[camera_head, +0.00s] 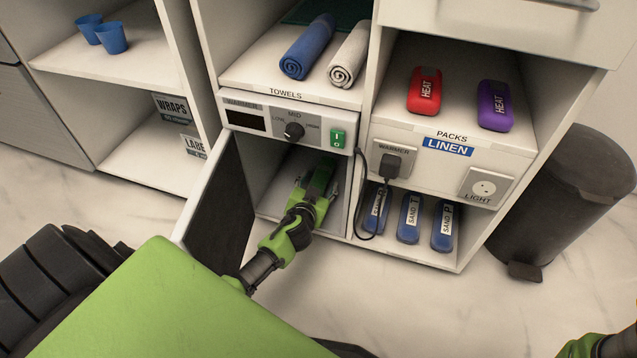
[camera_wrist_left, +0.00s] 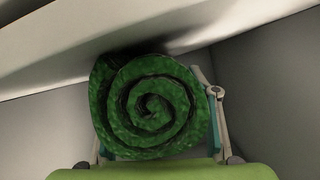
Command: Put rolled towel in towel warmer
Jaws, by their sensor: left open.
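A green rolled towel (camera_head: 322,174) lies inside the open towel warmer (camera_head: 272,197), under the control panel. In the left wrist view the towel (camera_wrist_left: 150,106) shows its spiral end and fills the middle. My left gripper (camera_head: 317,186) reaches into the warmer and is open, with its fingers on either side of the towel. In the wrist view a finger shows at the towel's right side; the left finger is mostly hidden behind it. The warmer door (camera_head: 215,205) stands open to the left. My right arm shows only as a small part at the bottom right corner.
A blue rolled towel (camera_head: 307,46) and a white rolled towel (camera_head: 349,55) lie on the shelf above. The warmer's plug (camera_head: 391,166) and hanging cord are to the right. Blue sand packs (camera_head: 409,219) sit lower right. A dark bin (camera_head: 570,195) stands beyond.

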